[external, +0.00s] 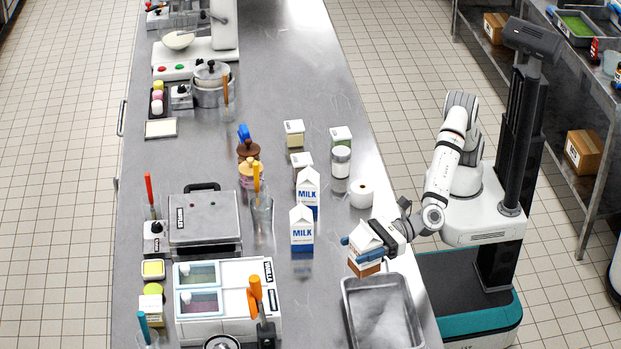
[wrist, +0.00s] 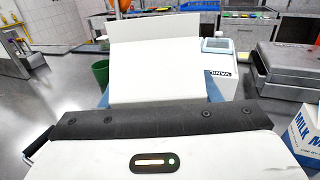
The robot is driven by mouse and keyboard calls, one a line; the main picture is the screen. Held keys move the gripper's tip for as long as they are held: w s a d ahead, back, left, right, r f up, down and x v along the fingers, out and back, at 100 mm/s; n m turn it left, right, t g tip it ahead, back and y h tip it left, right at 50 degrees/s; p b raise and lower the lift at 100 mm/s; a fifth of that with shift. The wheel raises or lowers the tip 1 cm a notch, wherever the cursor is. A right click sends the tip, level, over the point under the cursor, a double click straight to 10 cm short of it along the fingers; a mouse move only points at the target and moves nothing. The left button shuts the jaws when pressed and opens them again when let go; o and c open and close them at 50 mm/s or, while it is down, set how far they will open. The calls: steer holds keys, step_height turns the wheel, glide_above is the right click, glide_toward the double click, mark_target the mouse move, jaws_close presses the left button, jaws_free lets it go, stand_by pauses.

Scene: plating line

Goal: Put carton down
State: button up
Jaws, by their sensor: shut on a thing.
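My gripper (external: 360,247) is shut on a white gable-topped carton (external: 369,269) with a brown band at its base. It holds the carton upright over the right side of the steel counter, just behind the empty metal tray (external: 384,318). I cannot tell whether the carton's base touches the counter. In the wrist view the carton's plain white side (wrist: 155,65) fills the space in front of the gripper and hides what lies behind it. Two white and blue milk cartons (external: 302,232) stand on the counter to the left.
A white paper roll (external: 361,195) and a white-lidded jar (external: 341,162) stand behind the gripper. A glass with utensils (external: 262,215) stands left of the milk cartons. A grill press (external: 204,222) and a two-lid machine (external: 225,298) occupy the left. Bare counter lies between the milk cartons and the tray.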

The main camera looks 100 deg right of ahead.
mark_target(359, 276)
steer(key=shift+s+a+f+y, duration=0.15)
steer(key=shift+a+f, duration=0.15)
steer(key=shift+a, duration=0.3)
steer(key=shift+a+f+y, duration=0.15)
steer(key=shift+a+f, duration=0.15)
steer(key=shift+a, duration=0.25)
steer(key=shift+n, duration=0.3)
step_height(359, 276, down, 6)
steer(key=shift+a+r, duration=0.15)
steer(key=shift+r, duration=0.05)
steer(key=shift+f, duration=2.25)
steer(key=shift+f, duration=0.2)
steer(key=o, duration=1.4)
steer(key=shift+c, duration=0.2)
